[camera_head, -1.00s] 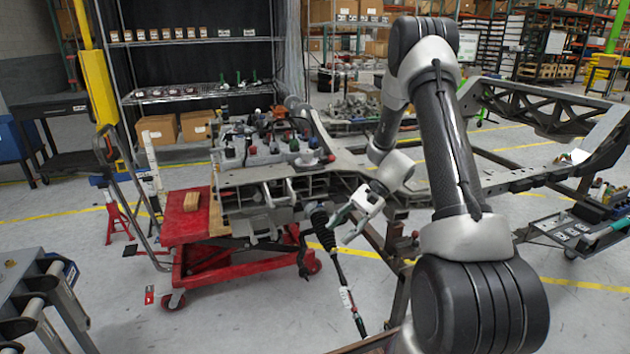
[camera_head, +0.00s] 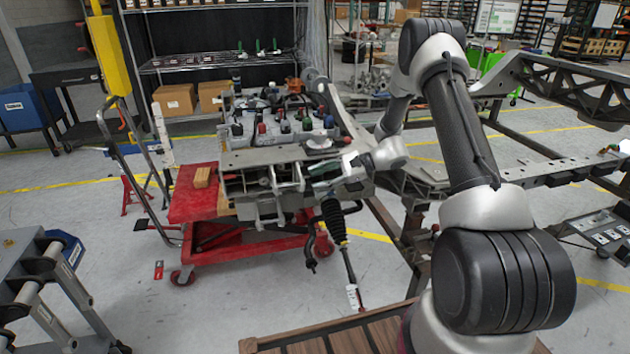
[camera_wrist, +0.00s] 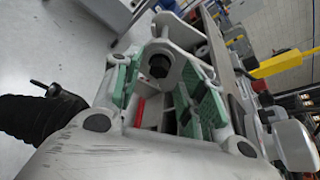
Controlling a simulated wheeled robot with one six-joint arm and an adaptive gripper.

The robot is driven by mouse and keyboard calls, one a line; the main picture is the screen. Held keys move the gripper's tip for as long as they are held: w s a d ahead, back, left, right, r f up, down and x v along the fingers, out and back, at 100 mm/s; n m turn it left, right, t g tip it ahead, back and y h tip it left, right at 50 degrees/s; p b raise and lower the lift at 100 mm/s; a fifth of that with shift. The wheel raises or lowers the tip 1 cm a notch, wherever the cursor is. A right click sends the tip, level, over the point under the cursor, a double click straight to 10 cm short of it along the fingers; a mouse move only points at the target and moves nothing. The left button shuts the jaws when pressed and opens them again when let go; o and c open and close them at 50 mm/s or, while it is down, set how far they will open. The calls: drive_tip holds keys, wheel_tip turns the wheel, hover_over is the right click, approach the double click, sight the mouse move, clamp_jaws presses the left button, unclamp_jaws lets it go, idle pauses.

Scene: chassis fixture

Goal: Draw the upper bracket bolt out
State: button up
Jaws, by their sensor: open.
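A dark bolt head (camera_wrist: 158,66) sits in a grey bracket (camera_wrist: 172,50) in the wrist view, ahead of my gripper. Whether this is the upper bolt I cannot tell for certain. My gripper (camera_wrist: 158,78) is open, with its green-padded fingers on either side of the line to the bolt head. The fingers hold nothing, and I cannot tell whether they touch the bracket. In the head view my gripper (camera_head: 335,168) is at the near end of the chassis frame (camera_head: 270,157), where the bolt is too small to make out.
A black bellows and rod (camera_head: 340,235) hang below the frame end, and the black bellows (camera_wrist: 30,117) show at left in the wrist view. A red lift cart (camera_head: 200,200) stands beneath. Parts (camera_head: 285,125) crowd the frame top.

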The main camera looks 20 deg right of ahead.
drive_tip(key=shift+x, duration=1)
clamp_jaws()
drive_tip(key=d, duration=0.8)
drive_tip(key=shift+d, duration=0.2)
unclamp_jaws()
drive_tip(key=shift+d, duration=0.1)
drive_tip(key=v, duration=1.2)
drive_tip(key=shift+d, duration=0.1)
